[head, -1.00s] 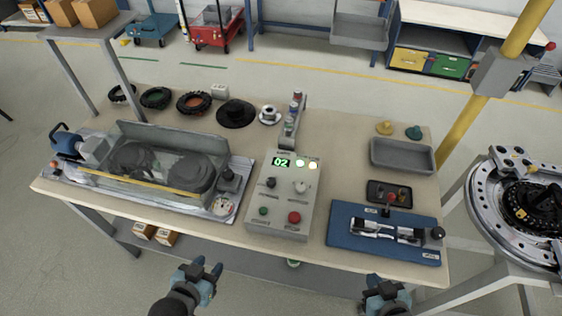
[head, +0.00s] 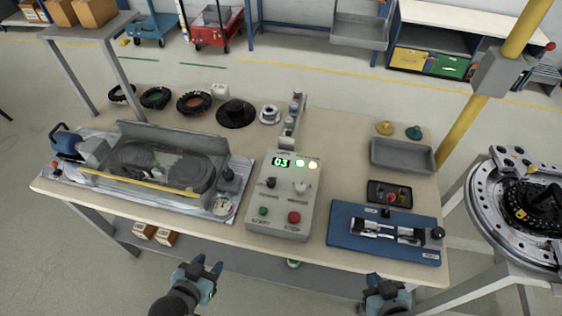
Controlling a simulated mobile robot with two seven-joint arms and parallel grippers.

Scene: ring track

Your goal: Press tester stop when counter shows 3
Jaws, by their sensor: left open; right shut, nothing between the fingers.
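The tester control box (head: 283,197) stands upright in the middle of the workbench. Its green counter (head: 281,162) shows 03, with two lit lamps beside it. The red stop button (head: 294,217) is at the box's lower right, and a green button (head: 263,211) is at its lower left. My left gripper (head: 208,268) is open and empty, in front of the bench and below the box to the left. My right gripper (head: 379,281) is shut and empty, in front of the bench below the blue fixture. Neither gripper touches the box.
A tester with a clear cover (head: 150,165) fills the bench's left side. A blue fixture plate (head: 384,247) lies right of the box, with a grey tray (head: 402,156) behind it. Black rings and a disc (head: 236,113) lie at the back. A yellow post (head: 475,120) stands at right.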

